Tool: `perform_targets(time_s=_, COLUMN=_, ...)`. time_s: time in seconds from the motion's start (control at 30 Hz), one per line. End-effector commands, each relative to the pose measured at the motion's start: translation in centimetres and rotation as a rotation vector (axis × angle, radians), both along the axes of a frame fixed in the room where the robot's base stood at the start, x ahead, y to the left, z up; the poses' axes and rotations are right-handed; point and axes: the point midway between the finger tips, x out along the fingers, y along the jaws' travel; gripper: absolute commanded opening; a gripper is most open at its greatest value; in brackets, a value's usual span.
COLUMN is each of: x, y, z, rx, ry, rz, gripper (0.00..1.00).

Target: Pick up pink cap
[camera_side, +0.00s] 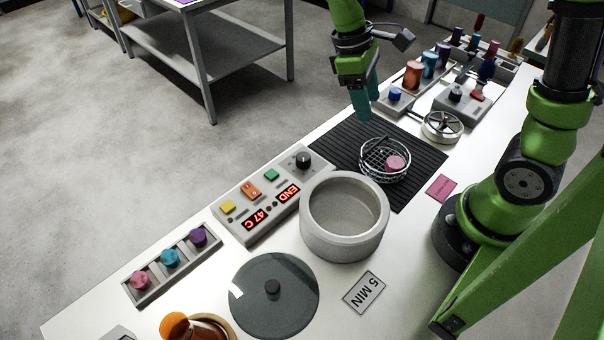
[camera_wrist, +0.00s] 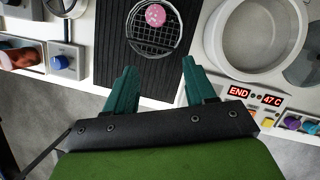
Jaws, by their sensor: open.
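A pink cap (camera_side: 140,280) sits in the left slot of a grey three-slot holder (camera_side: 172,265), beside a teal cap (camera_side: 169,257) and a purple cap (camera_side: 198,237). Another pink rounded piece (camera_side: 395,163) lies in a wire basket (camera_side: 372,172) on the black ribbed mat; the wrist view shows this piece, speckled, at top (camera_wrist: 155,15). My gripper (camera_side: 362,112) is open and empty above the far edge of the mat, with its teal fingers apart in the wrist view (camera_wrist: 158,76). It is far from the holder. The holder's pink cap is not visible in the wrist view.
A round grey pot (camera_side: 345,246) stands open between the mat and its lid (camera_side: 273,293). A control panel (camera_side: 262,195) reads END and 47 C. A "5 MIN" card (camera_side: 364,292) lies in front.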

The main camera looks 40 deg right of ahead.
Motion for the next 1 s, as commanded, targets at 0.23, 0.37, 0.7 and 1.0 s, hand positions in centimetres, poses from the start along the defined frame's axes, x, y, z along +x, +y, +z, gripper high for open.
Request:
perform_targets(time_s=0.23, x=-0.6, y=-0.6, z=0.7, rx=0.001, ry=0.088, rz=0.119, gripper=0.55)
perform_targets(time_s=0.37, x=-1.4, y=-1.0, z=-1.2, rx=0.004, ry=0.092, rz=0.123, gripper=0.55)
perform_targets(time_s=0.7, x=-3.8, y=-2.3, z=-7.8, rx=0.004, ry=0.091, rz=0.121, gripper=0.55)
perform_targets(time_s=1.0, x=-4.8, y=-2.8, z=-10.1, rx=0.004, ry=0.087, rz=0.119, gripper=0.55)
